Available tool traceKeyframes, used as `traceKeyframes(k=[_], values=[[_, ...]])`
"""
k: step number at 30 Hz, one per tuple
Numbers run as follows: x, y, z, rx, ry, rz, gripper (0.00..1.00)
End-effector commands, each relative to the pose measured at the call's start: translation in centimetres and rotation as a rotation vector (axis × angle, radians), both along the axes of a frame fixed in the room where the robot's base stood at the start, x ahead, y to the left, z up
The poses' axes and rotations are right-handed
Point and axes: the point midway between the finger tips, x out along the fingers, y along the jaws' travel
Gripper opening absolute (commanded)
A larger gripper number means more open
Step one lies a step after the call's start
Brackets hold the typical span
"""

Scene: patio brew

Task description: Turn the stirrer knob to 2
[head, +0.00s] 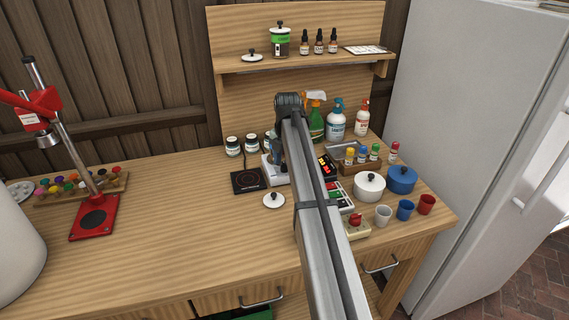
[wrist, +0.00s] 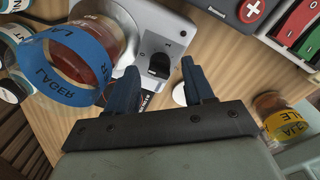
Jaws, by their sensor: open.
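The stirrer (wrist: 118,18) is a pale grey box with a dark knob (wrist: 159,66) on its face, in the upper middle of the wrist view. Small marks surround the knob; I cannot read its setting. A jar of amber liquid with a blue LAGER band (wrist: 60,72) stands at the stirrer's left end. My gripper (wrist: 160,72) is open, its two dark blue fingers on either side of the knob in the picture. I cannot tell whether they touch it. In the head view my arm hides most of the stirrer (head: 269,174) and the knob.
A black hotplate (head: 247,181) and a white lid (head: 273,200) are left of my arm. A jar with a yellow ALE band (wrist: 279,105) is right of my fingers. White (head: 369,187) and blue (head: 401,180) pots and small cups stand right. The left-middle bench is clear.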

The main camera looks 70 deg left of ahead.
Motion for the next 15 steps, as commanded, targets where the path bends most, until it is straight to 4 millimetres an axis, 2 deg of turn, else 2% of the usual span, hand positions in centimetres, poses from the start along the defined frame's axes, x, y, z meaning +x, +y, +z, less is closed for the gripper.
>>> traceKeyframes(k=[6,14,15], values=[[-0.04,0.04,-1.08,0.000,0.000,0.000,0.52],[-0.04,0.04,-1.12,0.000,0.000,0.000,0.52],[-0.04,0.04,-1.12,0.000,0.000,0.000,0.49]])
